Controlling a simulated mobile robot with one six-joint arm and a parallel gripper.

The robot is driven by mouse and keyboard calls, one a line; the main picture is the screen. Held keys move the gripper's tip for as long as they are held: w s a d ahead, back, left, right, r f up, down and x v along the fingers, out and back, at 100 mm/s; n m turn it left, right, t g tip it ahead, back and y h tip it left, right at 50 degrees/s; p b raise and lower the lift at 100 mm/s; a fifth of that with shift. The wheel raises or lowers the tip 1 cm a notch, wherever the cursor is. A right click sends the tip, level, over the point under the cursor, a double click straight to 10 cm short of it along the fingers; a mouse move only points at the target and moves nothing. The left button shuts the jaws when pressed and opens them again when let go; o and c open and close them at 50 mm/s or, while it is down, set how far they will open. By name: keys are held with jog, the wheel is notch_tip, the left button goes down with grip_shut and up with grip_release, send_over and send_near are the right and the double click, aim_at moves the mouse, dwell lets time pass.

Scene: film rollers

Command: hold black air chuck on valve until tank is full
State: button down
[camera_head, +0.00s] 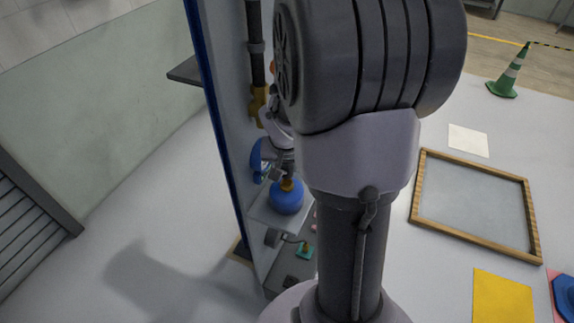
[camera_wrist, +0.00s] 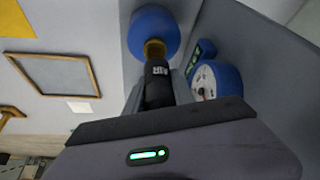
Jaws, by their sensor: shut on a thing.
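The blue tank (camera_head: 287,198) stands on a grey shelf, with its brass valve (camera_head: 287,184) on top. The tank (camera_wrist: 155,28) and valve (camera_wrist: 154,50) also show in the wrist view. My gripper (camera_wrist: 158,88) is shut on the black air chuck (camera_wrist: 158,72), marked AIR. The chuck is lined up with the valve and its end appears to meet it; the exact contact is hard to see. A blue gauge (camera_wrist: 216,80) with a white dial is beside the chuck; its reading is too small to tell. My arm hides part of the head view.
The grey panel with a blue edge (camera_head: 216,110) rises close to my gripper. A black pipe with a yellow fitting (camera_head: 258,105) runs down it.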

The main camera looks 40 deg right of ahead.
jog(key=s+d+p, duration=0.3)
jog(key=s+p, duration=0.5)
jog(key=s, duration=0.1)
jog(key=shift+d, duration=0.4)
jog(key=shift+s, duration=0.1)
